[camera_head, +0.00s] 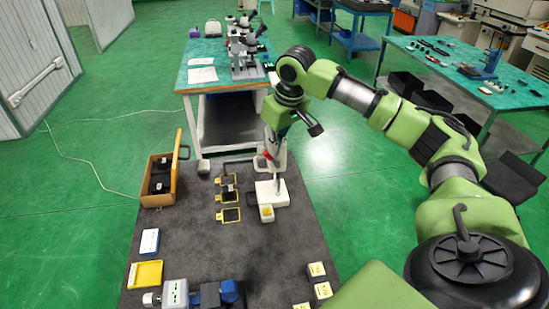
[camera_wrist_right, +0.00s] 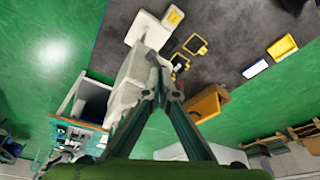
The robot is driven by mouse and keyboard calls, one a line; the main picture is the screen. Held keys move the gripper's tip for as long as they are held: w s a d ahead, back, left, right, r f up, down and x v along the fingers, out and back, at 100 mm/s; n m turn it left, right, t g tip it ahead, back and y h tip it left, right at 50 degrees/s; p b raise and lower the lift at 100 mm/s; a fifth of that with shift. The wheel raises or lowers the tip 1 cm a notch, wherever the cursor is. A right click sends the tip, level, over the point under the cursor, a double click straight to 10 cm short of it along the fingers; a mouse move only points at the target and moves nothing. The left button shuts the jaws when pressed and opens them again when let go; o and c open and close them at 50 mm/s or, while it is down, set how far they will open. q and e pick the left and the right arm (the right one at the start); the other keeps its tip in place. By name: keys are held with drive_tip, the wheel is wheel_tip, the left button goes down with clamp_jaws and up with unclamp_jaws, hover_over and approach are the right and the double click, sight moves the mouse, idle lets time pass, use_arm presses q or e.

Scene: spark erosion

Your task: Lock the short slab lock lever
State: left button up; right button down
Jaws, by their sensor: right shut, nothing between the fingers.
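A white stand (camera_head: 281,160) with a small red part near its top and a thin dark rod reaching left is at the right far edge of the dark mat. A white base block (camera_head: 271,194) with a yellow-marked front piece (camera_head: 267,213) is in front of it. I cannot pick out the short slab lock lever; it is too small or hidden by my gripper. My right gripper (camera_head: 271,146) is over the stand, pointing down, shut and empty. In the right wrist view its fingertips (camera_wrist_right: 160,72) meet in front of the white body (camera_wrist_right: 132,82). My left gripper is not in view.
Yellow-framed dark plates (camera_head: 229,215) lie left of the block. An open orange case (camera_head: 160,199) is at the mat's left. A blue and grey vise-like device (camera_head: 205,293) is in front. A teal-topped table (camera_head: 205,75) with microscopes stands behind. The dark mat's (camera_head: 240,255) middle is clear.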

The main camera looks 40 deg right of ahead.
drive_tip(key=shift+a, duration=0.1)
drive_tip(key=shift+w+a+f, duration=0.5)
drive_tip(key=shift+a, duration=0.3)
drive_tip(key=shift+f, duration=0.1)
drive_tip(key=r, duration=0.3)
drive_tip(key=a+r, duration=0.1)
drive_tip(key=r, duration=0.1)
drive_tip(key=shift+w+r, duration=0.1)
drive_tip(key=shift+w, duration=0.15)
idle(0.8)
idle(0.5)
